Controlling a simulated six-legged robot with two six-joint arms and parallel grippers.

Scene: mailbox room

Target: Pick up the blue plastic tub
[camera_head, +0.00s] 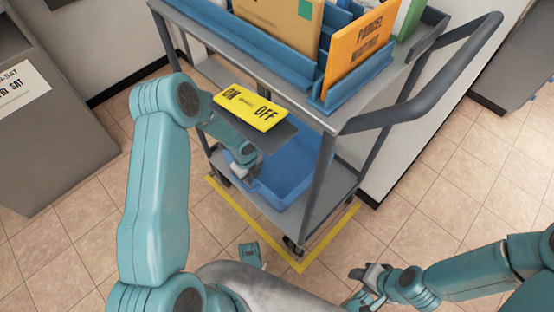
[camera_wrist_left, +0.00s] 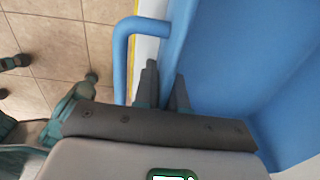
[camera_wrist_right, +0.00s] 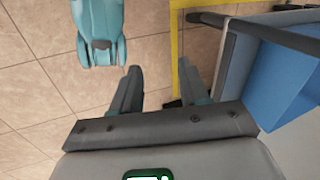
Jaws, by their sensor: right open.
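The blue plastic tub (camera_head: 288,172) sits on the lower shelf of the grey cart. Its wall and inside fill the right of the left wrist view (camera_wrist_left: 225,50), with a blue handle bar (camera_wrist_left: 121,60) standing out from its rim. My left gripper (camera_head: 243,160) reaches in at the tub's left side, partly hidden by my arm. In the left wrist view its fingers (camera_wrist_left: 164,90) are close together, with the tub's rim between them. My right gripper (camera_head: 356,286) is open and empty over the floor, apart from the tub. The tub also shows in the right wrist view (camera_wrist_right: 290,85).
The grey handle (camera_head: 440,95) juts right. Yellow tape (camera_head: 255,228) surrounds the cart. A grey cabinet (camera_head: 50,120) stands left.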

